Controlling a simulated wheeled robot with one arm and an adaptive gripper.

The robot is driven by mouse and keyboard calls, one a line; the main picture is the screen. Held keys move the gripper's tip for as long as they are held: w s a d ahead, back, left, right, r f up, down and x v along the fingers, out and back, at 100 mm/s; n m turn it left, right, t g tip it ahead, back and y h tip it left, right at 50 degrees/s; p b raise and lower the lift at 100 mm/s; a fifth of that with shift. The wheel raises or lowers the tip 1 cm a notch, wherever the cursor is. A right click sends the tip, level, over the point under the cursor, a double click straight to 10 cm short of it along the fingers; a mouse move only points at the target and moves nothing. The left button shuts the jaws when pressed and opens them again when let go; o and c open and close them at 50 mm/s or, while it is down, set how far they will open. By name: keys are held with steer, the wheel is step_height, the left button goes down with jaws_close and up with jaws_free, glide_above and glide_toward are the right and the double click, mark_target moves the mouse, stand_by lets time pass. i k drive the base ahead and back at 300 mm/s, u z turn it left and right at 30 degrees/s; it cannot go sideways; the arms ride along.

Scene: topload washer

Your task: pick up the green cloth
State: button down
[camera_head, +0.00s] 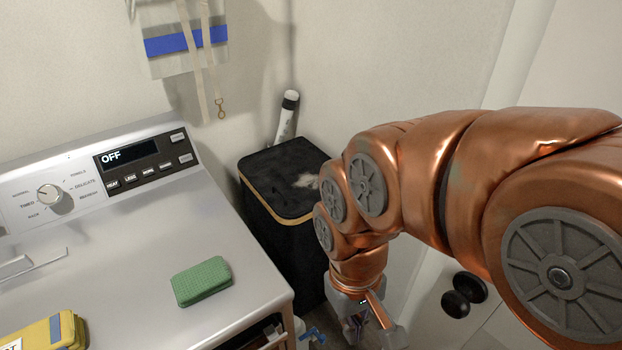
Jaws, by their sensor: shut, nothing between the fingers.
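The green cloth (202,281) lies flat on top of the white washer, near its right front edge. It looks like a small folded pad with a textured surface. My gripper (358,330) hangs at the bottom of the view, to the right of the washer and lower than the cloth, well apart from it. It points down and is shut with nothing in it. Its fingertips are small and partly hidden by the arm.
The washer top (130,255) is mostly clear around the cloth. A yellow packet (48,333) lies at its front left. A black hamper (283,185) stands behind my arm, with a white tube (287,118) behind it. A door knob (464,293) is at right.

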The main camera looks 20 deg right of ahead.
mark_target(190, 286)
steer(key=u, duration=0.55)
steer(key=k, duration=1.3)
steer(key=u, duration=1.45)
steer(key=i, duration=1.15)
steer(key=z, duration=0.5)
steer(key=i, duration=0.4)
steer(key=z, duration=0.5)
